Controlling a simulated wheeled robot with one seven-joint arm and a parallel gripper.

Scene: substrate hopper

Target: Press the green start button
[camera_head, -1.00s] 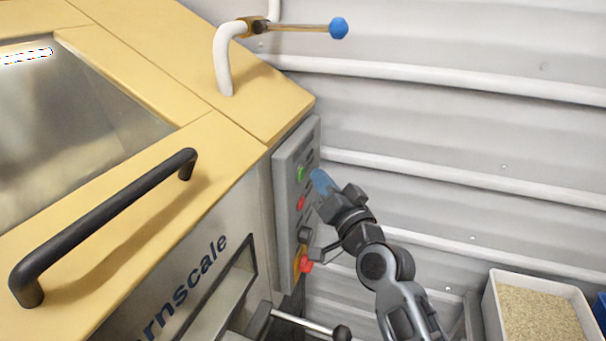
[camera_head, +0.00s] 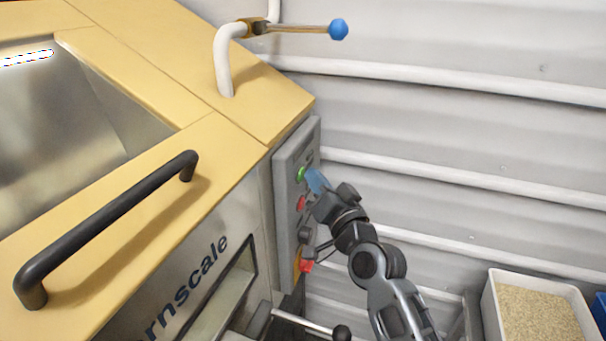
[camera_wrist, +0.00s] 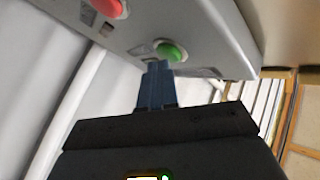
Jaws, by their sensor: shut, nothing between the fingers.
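The green start button (camera_head: 301,174) sits near the top of the grey control panel (camera_head: 284,213) on the hopper's side. In the wrist view the green button (camera_wrist: 172,51) shows just beyond my fingertips. My gripper (camera_head: 311,176) has blue fingers, shut and empty, pointing at the green button from the right. In the wrist view the fingers of my gripper (camera_wrist: 160,68) end right at the button's lower left edge. I cannot tell whether they touch it.
A red button (camera_head: 300,203) lies below the green one, and a red knob on yellow (camera_head: 306,265) lower down. A blue-tipped lever (camera_head: 338,29) stands above. A black handle (camera_head: 105,225) crosses the yellow lid. A bin of grain (camera_head: 490,312) stands at lower right.

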